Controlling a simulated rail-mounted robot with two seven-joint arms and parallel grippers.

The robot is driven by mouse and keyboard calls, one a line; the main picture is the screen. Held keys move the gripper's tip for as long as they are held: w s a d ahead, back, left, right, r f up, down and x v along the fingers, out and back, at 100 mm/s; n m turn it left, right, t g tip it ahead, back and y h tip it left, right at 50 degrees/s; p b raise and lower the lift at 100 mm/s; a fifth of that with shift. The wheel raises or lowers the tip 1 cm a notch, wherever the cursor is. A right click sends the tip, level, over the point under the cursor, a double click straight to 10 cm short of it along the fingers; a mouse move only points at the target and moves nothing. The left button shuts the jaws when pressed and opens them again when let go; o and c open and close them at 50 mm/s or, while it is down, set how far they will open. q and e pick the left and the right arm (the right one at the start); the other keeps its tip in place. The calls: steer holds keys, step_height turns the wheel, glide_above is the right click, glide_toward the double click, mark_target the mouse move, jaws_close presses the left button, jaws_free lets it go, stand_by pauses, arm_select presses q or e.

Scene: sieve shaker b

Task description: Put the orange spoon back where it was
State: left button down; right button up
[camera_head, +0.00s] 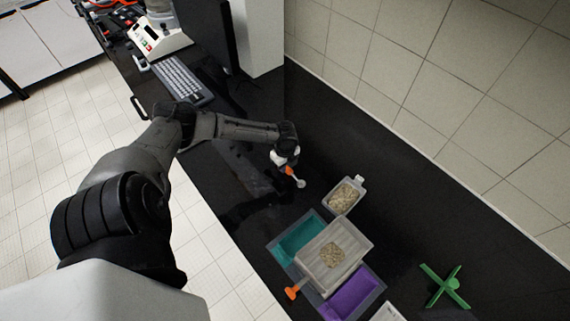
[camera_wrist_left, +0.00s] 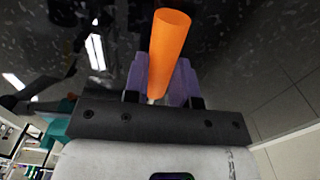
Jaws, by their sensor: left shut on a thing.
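My right gripper is in neither view.
A small tub of grains (camera_head: 344,196) stands right of the spoon. A green cross (camera_head: 444,286) lies at right; a keyboard (camera_head: 181,81) lies behind.

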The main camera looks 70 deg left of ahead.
arm_select(q)
steer(key=shift+f, duration=0.45)
steer(key=c, duration=0.9)
jaws_free()
steer(key=shift+o, duration=0.2)
